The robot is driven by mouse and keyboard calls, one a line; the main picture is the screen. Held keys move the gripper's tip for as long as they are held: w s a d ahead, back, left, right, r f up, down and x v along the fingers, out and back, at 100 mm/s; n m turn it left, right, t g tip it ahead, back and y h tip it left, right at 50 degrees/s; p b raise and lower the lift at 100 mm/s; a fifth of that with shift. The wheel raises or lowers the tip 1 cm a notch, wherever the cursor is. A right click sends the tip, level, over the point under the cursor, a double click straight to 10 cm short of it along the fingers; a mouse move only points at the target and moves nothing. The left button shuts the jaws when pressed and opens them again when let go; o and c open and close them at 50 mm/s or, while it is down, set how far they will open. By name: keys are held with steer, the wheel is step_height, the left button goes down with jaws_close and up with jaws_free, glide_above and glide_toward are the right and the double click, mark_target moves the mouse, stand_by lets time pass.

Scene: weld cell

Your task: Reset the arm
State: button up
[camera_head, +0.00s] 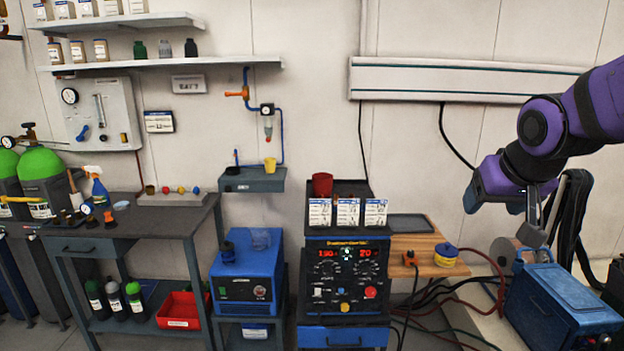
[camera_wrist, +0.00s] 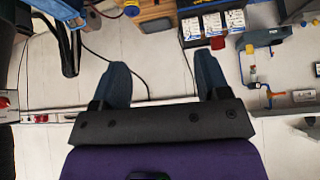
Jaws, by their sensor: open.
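My arm is purple and black and comes in from the right edge in the head view. My gripper (camera_head: 541,222) hangs at its end, in front of the wall at the right, above the blue case. In the wrist view my gripper (camera_wrist: 164,82) shows two blue-grey fingers set wide apart, with nothing between them but the pale wall and a dark cable behind. It is open and empty. It touches nothing that I can see.
A blue case (camera_head: 562,308) stands below my gripper. Black hoses (camera_head: 572,215) hang close on its right. A welder (camera_head: 346,283) with a red cup (camera_head: 322,184) stands mid-view. A grey bench (camera_head: 130,222) and gas cylinders (camera_head: 42,165) are at left.

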steer(key=s+r+n+g, duration=0.1)
steer(key=s+r, duration=0.1)
steer(key=s, duration=1.5)
steer(key=shift+s+d+g+y, duration=0.15)
steer(key=shift+s+g+y, duration=0.15)
steer(key=shift+g, duration=0.1)
